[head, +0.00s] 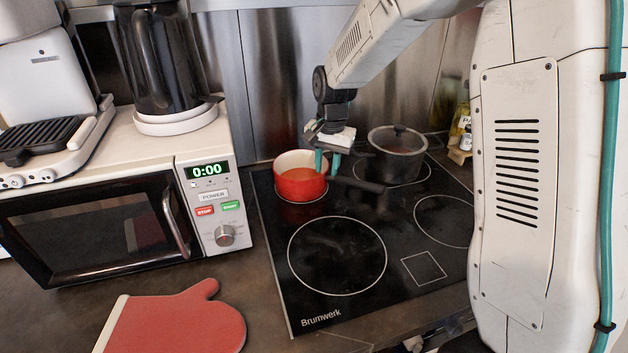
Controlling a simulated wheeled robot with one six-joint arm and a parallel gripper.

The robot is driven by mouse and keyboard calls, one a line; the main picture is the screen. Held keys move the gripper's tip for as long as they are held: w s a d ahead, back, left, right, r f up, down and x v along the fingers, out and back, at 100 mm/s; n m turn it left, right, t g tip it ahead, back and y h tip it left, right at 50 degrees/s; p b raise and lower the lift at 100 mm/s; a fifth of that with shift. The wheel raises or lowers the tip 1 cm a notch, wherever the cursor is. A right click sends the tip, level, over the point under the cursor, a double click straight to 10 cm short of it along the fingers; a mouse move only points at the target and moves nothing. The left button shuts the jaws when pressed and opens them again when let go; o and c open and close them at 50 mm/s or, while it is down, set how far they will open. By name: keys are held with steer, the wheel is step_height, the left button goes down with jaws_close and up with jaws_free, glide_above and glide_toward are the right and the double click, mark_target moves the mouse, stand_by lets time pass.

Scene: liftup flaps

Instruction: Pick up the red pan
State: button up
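The red pan (299,183) stands upright on the rear left ring of the black cooktop (337,254). Its inside is pale and holds something orange-brown. My gripper (328,164) is at the pan's right rim, pointing down, with teal fingers. One finger overlaps the pan's rim in the picture and the other is to its right, with a gap between them. Whether the fingers touch the pan wall is not clear from this view.
A dark lidded pot (397,163) stands on the rear right ring, close to my gripper. A microwave (122,205) with a kettle (163,62) on top is at left. A red oven mitt (177,322) lies in front. The front rings are clear.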

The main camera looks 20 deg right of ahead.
mark_target(325, 190)
step_height(325, 190, down, 5)
steer(key=shift+w+a+r, duration=0.1)
jaws_close()
steer(key=shift+r, duration=0.1)
stand_by(1.4)
